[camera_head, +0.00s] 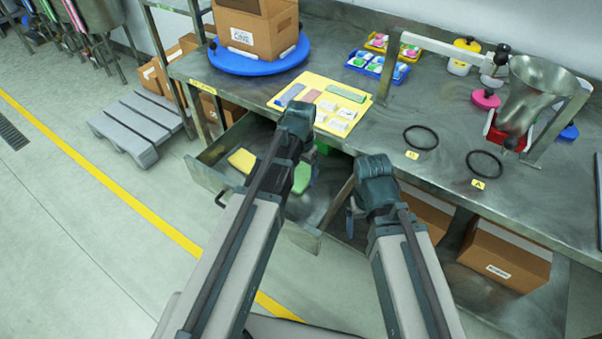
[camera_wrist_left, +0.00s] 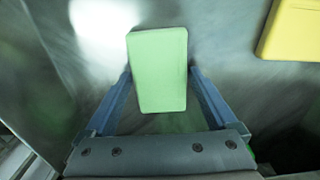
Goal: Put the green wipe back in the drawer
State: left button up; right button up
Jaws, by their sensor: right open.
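In the head view, part of the green wipe (camera_head: 302,178) shows beside my left arm, inside or just over the open drawer (camera_head: 210,178). The left fingers are mostly hidden there by the arm. Whether the wipe touches the drawer floor cannot be told. My right gripper (camera_head: 352,208) is open and empty, to the right of the drawer.
A yellow wipe (camera_head: 241,160) lies in the drawer; it also shows in the left wrist view (camera_wrist_left: 292,28). The bench above holds a yellow mat (camera_head: 283,92), a blue turntable (camera_head: 250,62) with a carton, trays, black rings and a metal funnel (camera_head: 540,85). Cartons stand below.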

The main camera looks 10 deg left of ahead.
aim_at(301, 176)
pick_arm(q)
jog(key=shift+o, duration=0.2)
jog(key=shift+r, duration=0.1)
notch_tip(301, 176, up, 12)
jog(key=p, duration=1.2)
notch_tip(301, 176, down, 12)
jog(key=b, duration=1.2)
jog(key=shift+r, duration=0.2)
notch_tip(301, 176, up, 12)
jog(key=p, duration=1.3)
notch_tip(301, 176, down, 13)
jog(key=b, duration=1.3)
jog(key=shift+r, duration=0.1)
notch_tip(301, 176, up, 12)
jog(key=p, duration=1.1)
